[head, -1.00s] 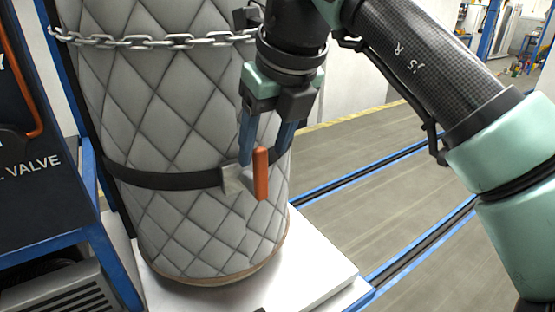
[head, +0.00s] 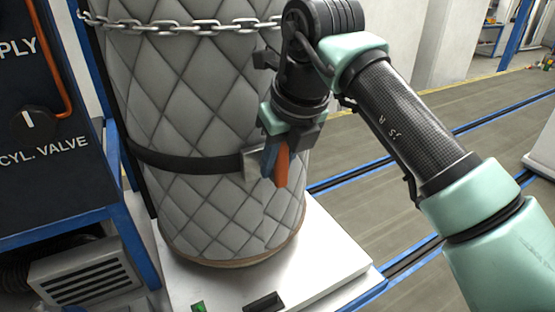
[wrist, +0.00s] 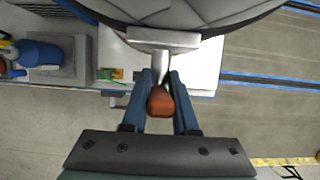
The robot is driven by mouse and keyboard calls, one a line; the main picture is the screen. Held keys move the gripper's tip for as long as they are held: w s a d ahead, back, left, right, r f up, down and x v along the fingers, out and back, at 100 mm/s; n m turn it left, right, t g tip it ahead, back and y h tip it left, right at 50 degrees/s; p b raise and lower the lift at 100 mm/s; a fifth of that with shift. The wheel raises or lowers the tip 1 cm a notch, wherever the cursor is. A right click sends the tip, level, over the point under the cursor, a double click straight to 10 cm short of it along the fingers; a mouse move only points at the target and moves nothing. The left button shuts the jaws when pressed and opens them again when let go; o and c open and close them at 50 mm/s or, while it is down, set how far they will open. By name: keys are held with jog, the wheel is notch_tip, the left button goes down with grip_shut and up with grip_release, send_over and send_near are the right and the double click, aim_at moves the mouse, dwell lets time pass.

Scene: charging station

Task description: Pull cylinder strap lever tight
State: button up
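The lever (head: 282,166) has an orange handle and hangs down from a pale metal buckle (head: 253,162) on the front right of the cylinder. The black strap (head: 190,163) runs around the quilted grey cylinder (head: 190,110) and into the buckle. My gripper (wrist: 161,88) has its two blue fingers close on either side of the orange handle (wrist: 160,101) in the wrist view and looks shut on it. In the head view one blue finger shows just left of the handle; the other finger is mostly hidden.
A chain (head: 185,27) crosses the cylinder above the strap. The cylinder stands on a white platform (head: 325,255). A dark valve panel (head: 50,150) with a blue frame stands at the left. Floor to the right is open, with blue-edged rails (head: 430,255).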

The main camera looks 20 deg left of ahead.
grip_shut()
dwell(1.0)
